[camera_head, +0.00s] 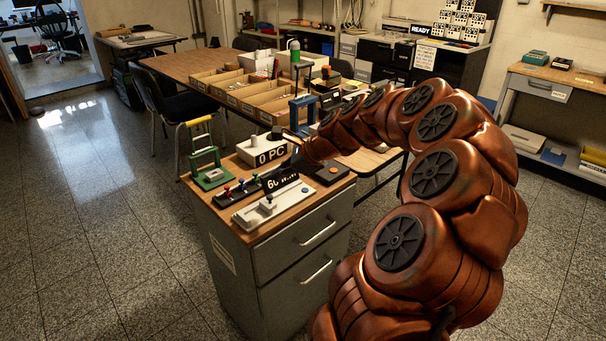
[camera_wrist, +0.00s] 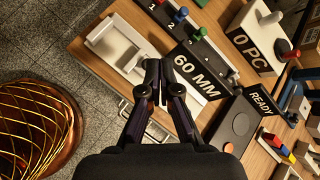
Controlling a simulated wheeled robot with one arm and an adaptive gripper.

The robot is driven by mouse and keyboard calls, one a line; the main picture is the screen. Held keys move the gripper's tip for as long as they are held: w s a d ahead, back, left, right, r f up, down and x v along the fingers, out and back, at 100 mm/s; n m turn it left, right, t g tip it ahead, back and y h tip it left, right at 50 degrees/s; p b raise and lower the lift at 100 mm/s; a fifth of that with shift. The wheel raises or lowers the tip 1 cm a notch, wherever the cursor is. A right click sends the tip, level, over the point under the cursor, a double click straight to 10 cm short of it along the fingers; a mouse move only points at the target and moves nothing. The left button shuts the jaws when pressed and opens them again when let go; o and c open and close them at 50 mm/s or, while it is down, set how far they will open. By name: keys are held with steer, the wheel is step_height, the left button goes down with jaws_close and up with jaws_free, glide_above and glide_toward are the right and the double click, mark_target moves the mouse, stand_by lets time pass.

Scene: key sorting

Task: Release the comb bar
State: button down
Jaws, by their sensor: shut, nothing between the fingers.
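My gripper (camera_wrist: 152,82) is shut and empty, its fingertips together over the white fixture (camera_wrist: 103,38) beside the "60 MM" sign (camera_wrist: 196,72). In the head view my gripper (camera_head: 297,155) is over the cabinet top, partly hidden by my arm. A dark bar (camera_wrist: 222,62) with numbered positions and blue, red and green knobs lies behind the fixture. It also shows in the head view (camera_head: 236,193). I cannot tell for certain which part is the comb bar. Whether the fingertips touch the fixture is unclear.
The wooden cabinet top (camera_head: 225,222) also holds a green frame (camera_head: 207,168) with a yellow handle and a white "0 PC" box (camera_head: 254,149). A dark "READY" box (camera_wrist: 236,122) is right of my gripper. A wooden table (camera_head: 190,66) with sorting trays stands behind.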

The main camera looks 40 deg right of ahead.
mark_target(303, 179)
steer(key=s+d+f+m+t+h, duration=0.1)
steer(key=d+m, duration=0.3)
steer(key=d, duration=0.4)
steer(key=s+d+f+m+h+b, duration=0.1)
steer(key=s+d+f+m+h, duration=0.1)
steer(key=d, duration=0.6)
steer(key=shift+s+f+m+t, duration=0.45)
steer(key=shift+f+m, duration=0.25)
steer(key=shift+m, duration=0.2)
steer(key=b+x, duration=0.1)
steer(key=x, duration=0.9)
steer(key=shift+w+a+f, duration=0.1)
steer(key=shift+w+f, duration=0.05)
steer(key=shift+w+a+r, duration=0.1)
steer(key=shift+w+r, duration=0.7)
steer(key=shift+r, duration=0.1)
steer(key=shift+w+a+r, duration=0.15)
steer(key=shift+w+r, duration=0.3)
steer(key=shift+w, duration=0.2)
steer(key=shift+r+g+p, duration=0.25)
steer(key=shift+r+p, duration=0.05)
steer(key=shift+p, duration=0.4)
steer(key=shift+p, duration=0.45)
